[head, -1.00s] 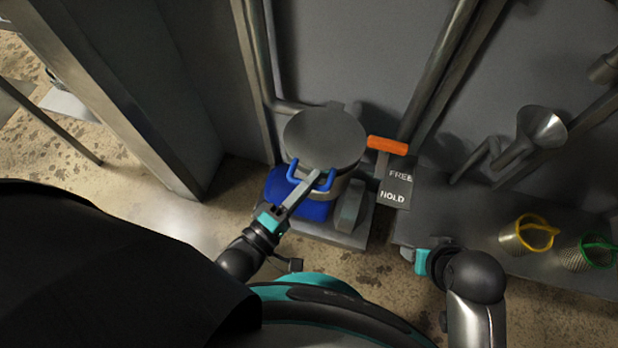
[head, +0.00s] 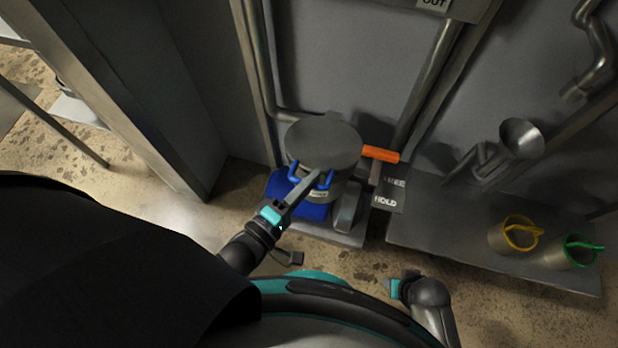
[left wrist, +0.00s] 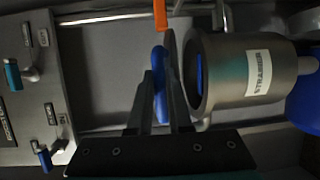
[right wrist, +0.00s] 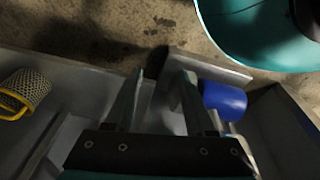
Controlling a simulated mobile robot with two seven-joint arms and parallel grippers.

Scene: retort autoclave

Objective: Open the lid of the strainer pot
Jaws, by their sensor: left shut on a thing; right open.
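The strainer pot (left wrist: 240,72) shows its white label and its dark open mouth in the left wrist view. Its grey round lid (head: 322,143) is seen from above in the head view. In the left wrist view the lid (left wrist: 172,65) is edge-on, with a gap between it and the mouth. My left gripper (head: 314,178) is shut on the lid's blue handle (left wrist: 160,100); the head view shows blue handle parts on both sides of its fingers. My right gripper (head: 392,287) is open and empty, low and to the right of the pot.
An orange-handled lever (head: 381,153) with a FREE/HOLD plate (head: 388,197) stands right of the pot. Blue container (head: 313,211) is below the pot. Right of it are a funnel (head: 522,138) and baskets with yellow (head: 510,235) and green (head: 572,252) rims. Pipes line the wall.

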